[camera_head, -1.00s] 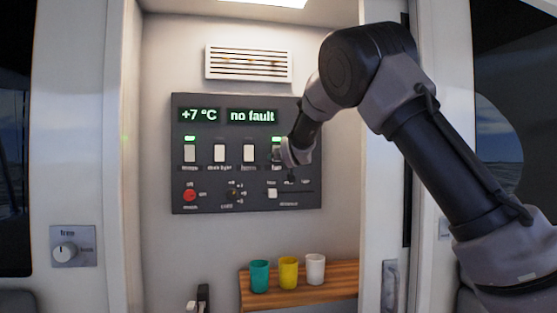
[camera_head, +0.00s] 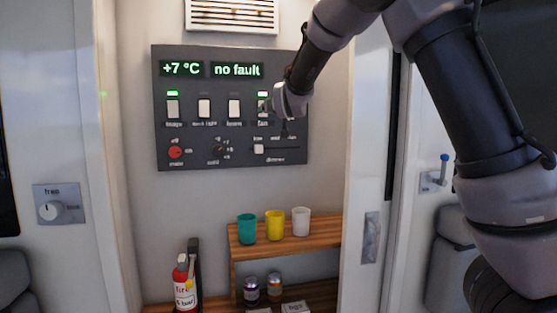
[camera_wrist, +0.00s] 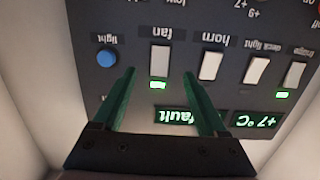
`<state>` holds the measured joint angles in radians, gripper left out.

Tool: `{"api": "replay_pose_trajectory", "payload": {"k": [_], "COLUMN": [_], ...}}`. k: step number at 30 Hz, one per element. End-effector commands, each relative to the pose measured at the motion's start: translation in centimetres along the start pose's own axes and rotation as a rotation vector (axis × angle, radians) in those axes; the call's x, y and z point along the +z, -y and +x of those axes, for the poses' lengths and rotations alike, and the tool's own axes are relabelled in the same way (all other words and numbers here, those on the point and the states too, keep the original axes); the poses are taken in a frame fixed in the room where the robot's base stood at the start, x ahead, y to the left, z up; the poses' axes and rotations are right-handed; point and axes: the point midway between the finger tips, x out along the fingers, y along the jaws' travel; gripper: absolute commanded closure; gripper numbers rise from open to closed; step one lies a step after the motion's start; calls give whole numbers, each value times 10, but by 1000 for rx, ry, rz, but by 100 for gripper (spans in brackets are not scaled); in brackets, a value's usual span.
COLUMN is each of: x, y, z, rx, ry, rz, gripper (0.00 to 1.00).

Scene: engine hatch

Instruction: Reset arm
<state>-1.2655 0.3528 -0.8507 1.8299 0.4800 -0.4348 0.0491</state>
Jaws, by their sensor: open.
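My arm reaches in from the right in the head view. My gripper (camera_head: 284,104) is in front of the right part of the dark control panel (camera_head: 165,140), beside the fan switch (camera_head: 263,105) and partly hiding that area. In the wrist view, which shows the panel upside down, my gripper (camera_wrist: 160,75) is open, with two green fingers apart and nothing between them. The fan switch (camera_wrist: 160,62) lies beyond the gap between the fingertips, with its green lamp lit. I cannot tell whether the fingers touch the panel.
The displays read +7 °C and no fault (camera_head: 237,70). A blue light button (camera_wrist: 107,57) is beside the fan switch. Teal (camera_head: 247,228), yellow (camera_head: 274,225) and white (camera_head: 301,222) cups stand on a wooden shelf (camera_head: 318,240). A fire extinguisher (camera_head: 186,285) stands lower left. A door frame (camera_head: 368,150) is close right.

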Motion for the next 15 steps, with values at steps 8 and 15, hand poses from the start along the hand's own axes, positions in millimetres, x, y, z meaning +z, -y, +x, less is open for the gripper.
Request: {"api": "replay_pose_trajectory", "payload": {"k": [8,15], "x": [29,54], "y": [-110,-184], "z": [-45,-162], "rx": [61,73], "ry": [217,452], "rz": [219,454], "gripper": [25,25]}}
